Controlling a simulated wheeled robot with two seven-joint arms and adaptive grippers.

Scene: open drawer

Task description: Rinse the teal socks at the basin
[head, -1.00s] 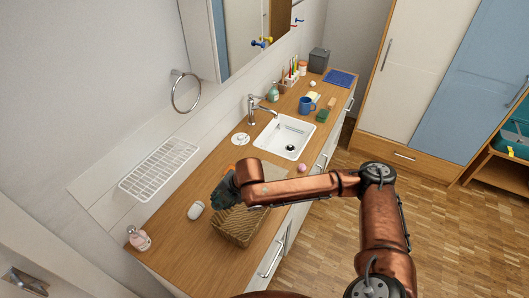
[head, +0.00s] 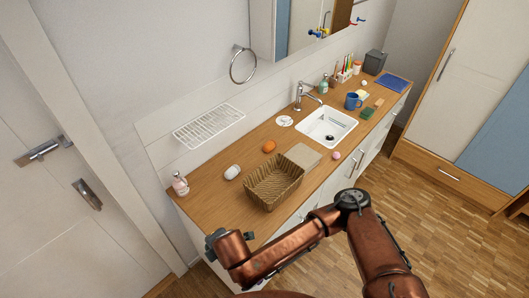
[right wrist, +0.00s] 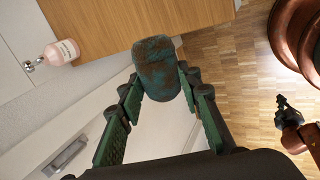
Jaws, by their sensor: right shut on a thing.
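My right gripper (right wrist: 163,100) is shut on a balled pair of teal socks (right wrist: 156,68) with brown stains, held at its fingertips in the right wrist view. In the head view the right gripper (head: 214,240) is at the near-left end of the counter, in front of the wicker basket; the socks are hard to make out there. The white basin (head: 341,120) is sunk in the counter's far half under a chrome tap (head: 302,92). A second gripper, seemingly my left (right wrist: 284,103), shows small at the right wrist view's right edge; its opening is unclear.
The wicker basket (head: 262,193) looks empty. Beside it are a beige cloth (head: 304,156), an orange ball (head: 268,146), a white object (head: 232,172) and a pink bottle (head: 180,184). A pink ball (head: 337,155), green sponge (head: 367,113) and blue mug (head: 353,101) lie near the basin.

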